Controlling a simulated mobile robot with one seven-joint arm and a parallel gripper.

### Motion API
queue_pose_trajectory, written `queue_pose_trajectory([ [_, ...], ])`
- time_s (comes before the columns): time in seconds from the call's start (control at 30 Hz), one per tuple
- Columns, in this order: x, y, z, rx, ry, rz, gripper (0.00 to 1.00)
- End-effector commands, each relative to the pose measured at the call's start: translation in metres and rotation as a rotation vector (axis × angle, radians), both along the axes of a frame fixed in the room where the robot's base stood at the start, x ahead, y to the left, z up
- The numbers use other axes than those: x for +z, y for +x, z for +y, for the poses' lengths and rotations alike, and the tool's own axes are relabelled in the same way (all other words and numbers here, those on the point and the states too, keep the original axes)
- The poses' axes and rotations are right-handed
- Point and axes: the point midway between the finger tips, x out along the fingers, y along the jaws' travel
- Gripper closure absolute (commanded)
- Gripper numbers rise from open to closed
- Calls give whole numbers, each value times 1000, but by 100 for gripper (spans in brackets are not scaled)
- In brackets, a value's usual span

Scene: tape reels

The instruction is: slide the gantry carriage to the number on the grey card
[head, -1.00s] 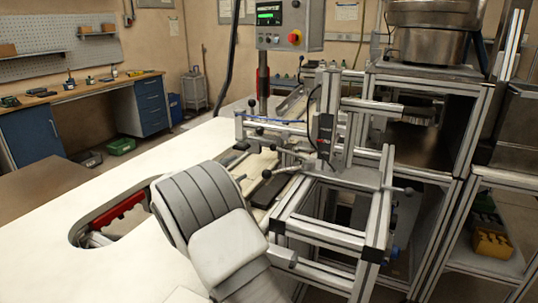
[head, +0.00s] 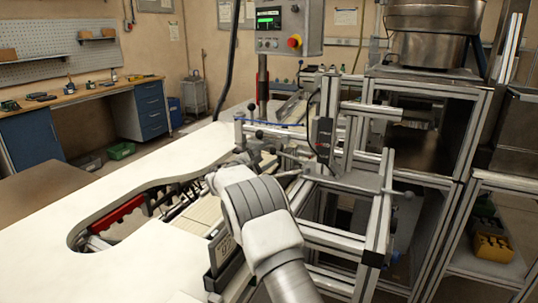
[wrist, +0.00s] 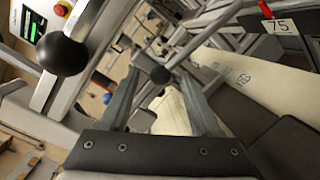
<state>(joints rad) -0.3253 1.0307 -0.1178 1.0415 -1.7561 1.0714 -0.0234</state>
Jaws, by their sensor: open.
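The metal gantry frame stands right of centre in the head view, with a black box (head: 324,137) on its upright. I cannot tell for sure which part is the carriage. In the wrist view my gripper (wrist: 158,78) is open, with two grey fingers. In the head view my arm hides the gripper. A grey card (head: 223,249) stands beside my arm, its number too small to read. A card (wrist: 278,26) reading 75 shows in the wrist view.
A larger black ball knob (wrist: 63,53) is close on the left in the wrist view. A pale strip (wrist: 222,75) bears printed numbers. A control box (head: 290,28) stands behind the gantry. The white bench top (head: 60,215) is clear at left.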

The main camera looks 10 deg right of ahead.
Motion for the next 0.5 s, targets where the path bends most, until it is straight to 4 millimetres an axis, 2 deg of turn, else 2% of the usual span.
queue_pose_trajectory([
  [0.27, 0, 1, -1, 0, 0, 0, 36],
  [0.37, 0, 1, -1, 0, 0, 0, 51],
  [0.5, 0, 1, -1, 0, 0, 0, 76],
])
